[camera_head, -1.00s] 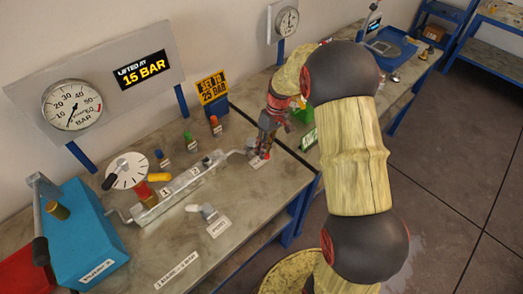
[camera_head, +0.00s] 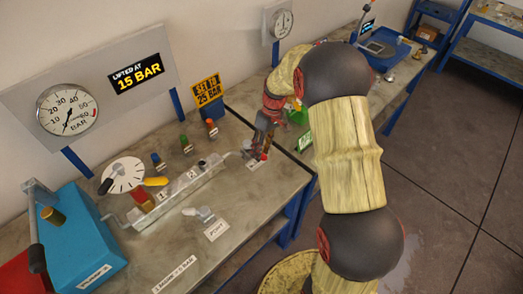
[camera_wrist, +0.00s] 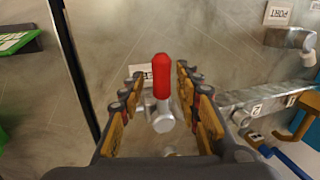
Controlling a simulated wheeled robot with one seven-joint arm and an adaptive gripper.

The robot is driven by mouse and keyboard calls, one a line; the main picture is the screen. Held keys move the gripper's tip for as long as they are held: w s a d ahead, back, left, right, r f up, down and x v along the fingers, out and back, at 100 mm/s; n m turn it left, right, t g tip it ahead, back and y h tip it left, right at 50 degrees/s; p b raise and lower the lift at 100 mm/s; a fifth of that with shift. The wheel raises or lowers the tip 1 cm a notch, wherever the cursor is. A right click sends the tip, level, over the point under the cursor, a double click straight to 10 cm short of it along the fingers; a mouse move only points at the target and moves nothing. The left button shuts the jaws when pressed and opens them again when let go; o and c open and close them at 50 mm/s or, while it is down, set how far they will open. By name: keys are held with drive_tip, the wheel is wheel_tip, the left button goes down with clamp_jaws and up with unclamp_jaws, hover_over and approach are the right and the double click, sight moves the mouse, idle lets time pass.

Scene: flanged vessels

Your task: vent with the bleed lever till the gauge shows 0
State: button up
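The bleed lever has a red handle (camera_wrist: 161,76) on a grey metal body (camera_wrist: 162,120). In the wrist view it stands between the two fingers of my gripper (camera_wrist: 163,95), with a visible gap on each side. My gripper also shows in the head view (camera_head: 262,152), low over the right end of the pipe block, where it largely hides the lever. The fingers are open. The round white gauge (camera_head: 68,108) hangs on the grey wall panel at left; its thin needle sits low on the scale, but the exact reading is too small to tell.
A display (camera_head: 137,72) reads "LIFTED AT 15 BAR"; a yellow sign (camera_head: 208,91) reads 25 BAR. A pipe block (camera_head: 180,195), a white dial (camera_head: 122,175) and a blue pump box (camera_head: 78,243) stand left of my gripper. Several small coloured-top parts stand behind the block.

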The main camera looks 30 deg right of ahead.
idle(0.3)
drive_tip(key=v, duration=1.2)
idle(0.3)
